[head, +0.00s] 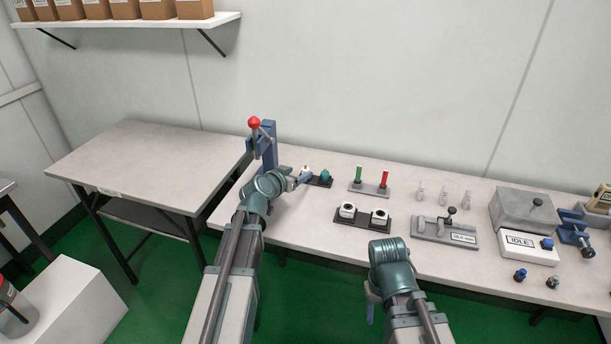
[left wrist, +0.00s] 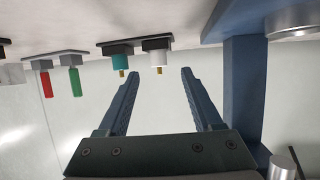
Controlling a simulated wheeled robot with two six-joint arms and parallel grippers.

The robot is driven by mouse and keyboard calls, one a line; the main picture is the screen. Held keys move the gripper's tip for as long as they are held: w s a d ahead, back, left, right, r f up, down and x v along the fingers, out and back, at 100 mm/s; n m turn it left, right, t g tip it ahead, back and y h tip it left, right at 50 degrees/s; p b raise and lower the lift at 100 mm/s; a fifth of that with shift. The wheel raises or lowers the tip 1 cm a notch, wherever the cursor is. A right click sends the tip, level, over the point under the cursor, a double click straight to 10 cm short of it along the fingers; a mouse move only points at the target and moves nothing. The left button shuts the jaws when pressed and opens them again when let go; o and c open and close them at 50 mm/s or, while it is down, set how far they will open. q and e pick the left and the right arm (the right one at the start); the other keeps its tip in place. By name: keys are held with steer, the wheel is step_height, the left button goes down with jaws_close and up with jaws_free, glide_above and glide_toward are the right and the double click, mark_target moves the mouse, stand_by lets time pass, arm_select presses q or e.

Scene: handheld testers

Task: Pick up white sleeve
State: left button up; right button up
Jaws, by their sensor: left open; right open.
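The white sleeve (head: 305,168) stands on a small dark base at the back left of the bench, beside a teal sleeve (head: 325,175). In the left wrist view, which looks upside down, the white sleeve (left wrist: 157,45) shows a brass tip and lies just beyond my left fingertips, roughly between their lines. My left gripper (left wrist: 159,75) is open with nothing between its fingers. In the head view my left gripper (head: 304,178) is right by the sleeve and partly covers the base. My right gripper (head: 371,305) is open, low at the bench's front edge, mostly hidden by its wrist.
A blue press (head: 268,145) with a red knob stands close left of the sleeves. A stand with green and red pins (head: 370,188), a dark tray with white blocks (head: 363,220) and a grey fixture (head: 445,231) lie to the right. The left table (head: 150,160) is bare.

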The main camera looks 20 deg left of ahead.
mark_target(304, 171)
arm_select(q)
steer(key=b+x, duration=0.2)
steer(key=x, duration=0.2)
steer(key=shift+w+f, duration=0.2)
steer(key=shift+w+d+f, duration=0.1)
steer(key=shift+w+d, duration=0.1)
steer(key=shift+w, duration=0.15)
steer(key=shift+s, duration=0.1)
steer(key=shift+c, duration=0.4)
jaws_close()
